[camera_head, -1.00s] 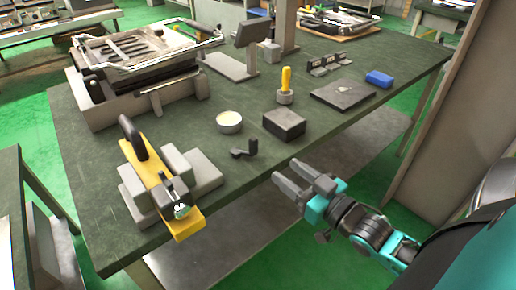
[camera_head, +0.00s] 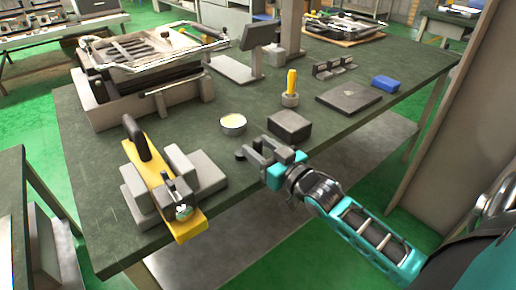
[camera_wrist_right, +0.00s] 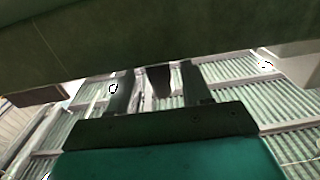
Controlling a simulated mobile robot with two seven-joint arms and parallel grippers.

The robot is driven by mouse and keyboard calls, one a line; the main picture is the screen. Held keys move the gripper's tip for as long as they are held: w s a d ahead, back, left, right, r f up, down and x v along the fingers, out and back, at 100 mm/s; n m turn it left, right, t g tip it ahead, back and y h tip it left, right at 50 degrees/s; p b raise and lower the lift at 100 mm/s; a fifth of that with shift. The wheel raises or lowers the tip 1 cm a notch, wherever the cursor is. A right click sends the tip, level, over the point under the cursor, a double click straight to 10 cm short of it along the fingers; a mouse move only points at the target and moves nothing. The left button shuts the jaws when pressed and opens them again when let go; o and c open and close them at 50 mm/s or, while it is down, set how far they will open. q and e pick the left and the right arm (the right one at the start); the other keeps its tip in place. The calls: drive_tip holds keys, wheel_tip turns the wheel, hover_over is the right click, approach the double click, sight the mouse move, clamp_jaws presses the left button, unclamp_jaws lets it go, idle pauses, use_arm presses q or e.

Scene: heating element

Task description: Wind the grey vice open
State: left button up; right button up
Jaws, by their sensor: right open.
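My right gripper (camera_head: 257,150) is open at the table's front edge. It covers most of a small dark crank (camera_head: 240,155), whose dark tip shows just left of the fingers. In the right wrist view a dark upright piece (camera_wrist_right: 158,79) shows between the two open fingers, apart from both; it may be the crank's handle. Grey stepped blocks (camera_head: 205,172) flank a yellow bar (camera_head: 158,182) with a black handle at the left front. I cannot tell for certain which grey part is the vice. My left gripper is not in view.
A dark grey block (camera_head: 289,124) lies just behind my right gripper, with a round tin (camera_head: 232,123) to its left. A yellow-handled tool (camera_head: 291,82), a dark plate (camera_head: 349,96) and a blue block (camera_head: 385,83) stand further back. The front edge of the green table is close.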

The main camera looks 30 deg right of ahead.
drive_tip(key=shift+w, duration=0.4)
drive_tip(key=c, duration=0.9)
